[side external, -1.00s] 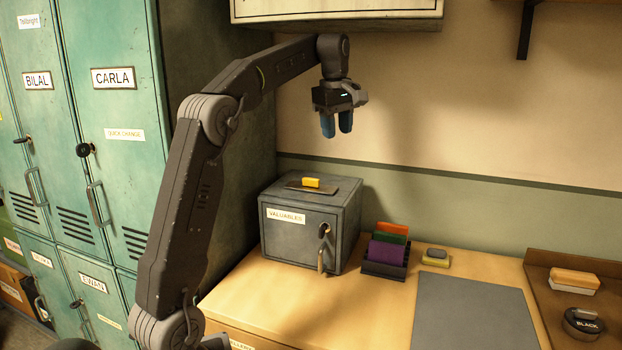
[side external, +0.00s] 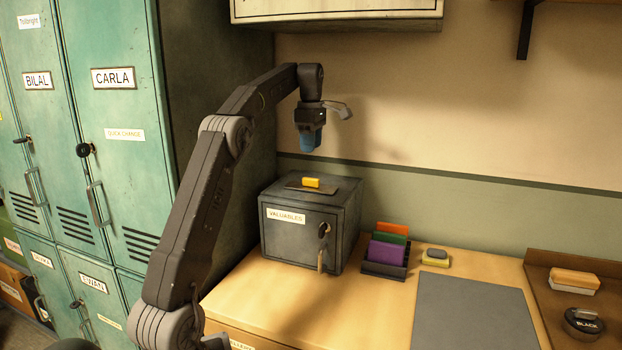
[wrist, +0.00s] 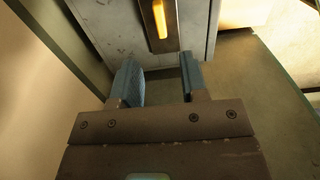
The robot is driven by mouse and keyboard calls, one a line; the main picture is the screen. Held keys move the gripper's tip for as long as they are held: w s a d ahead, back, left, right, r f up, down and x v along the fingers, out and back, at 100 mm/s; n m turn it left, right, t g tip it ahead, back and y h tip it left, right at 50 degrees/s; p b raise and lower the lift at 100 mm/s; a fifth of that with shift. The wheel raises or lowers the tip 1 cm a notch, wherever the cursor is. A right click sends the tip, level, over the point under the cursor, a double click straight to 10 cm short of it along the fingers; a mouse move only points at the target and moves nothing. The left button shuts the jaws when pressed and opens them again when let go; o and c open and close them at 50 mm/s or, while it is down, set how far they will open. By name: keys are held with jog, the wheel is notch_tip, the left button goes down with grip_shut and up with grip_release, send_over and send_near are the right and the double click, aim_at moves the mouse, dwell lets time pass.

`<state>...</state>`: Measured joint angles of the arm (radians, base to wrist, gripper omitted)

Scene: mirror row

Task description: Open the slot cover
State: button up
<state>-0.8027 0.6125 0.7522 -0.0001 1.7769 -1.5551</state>
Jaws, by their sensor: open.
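The slot cover (side external: 298,188) is a dark plate with a yellow grip (side external: 312,183), lying on top of the grey metal box (side external: 282,242) labelled VALUABLES. In the wrist view the yellow grip (wrist: 159,18) and the dark plate (wrist: 166,44) show at the top, ahead of the fingertips. My gripper (side external: 311,148) is above the box, pointing down, with a clear gap to the yellow grip. In the wrist view my gripper (wrist: 160,80) is open, with nothing between its blue fingers.
To the right are a holder with coloured cards (side external: 386,252), a small sponge-like block (side external: 436,258) and a grey mat (side external: 474,315). Teal lockers (side external: 108,130) stand left; a cabinet (side external: 337,10) hangs above.

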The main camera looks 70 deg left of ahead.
aim_at(311, 183)
notch_tip(311, 183, down, 10)
jog(key=shift+f, duration=0.1)
dwell(0.4)
grip_shut()
dwell(0.4)
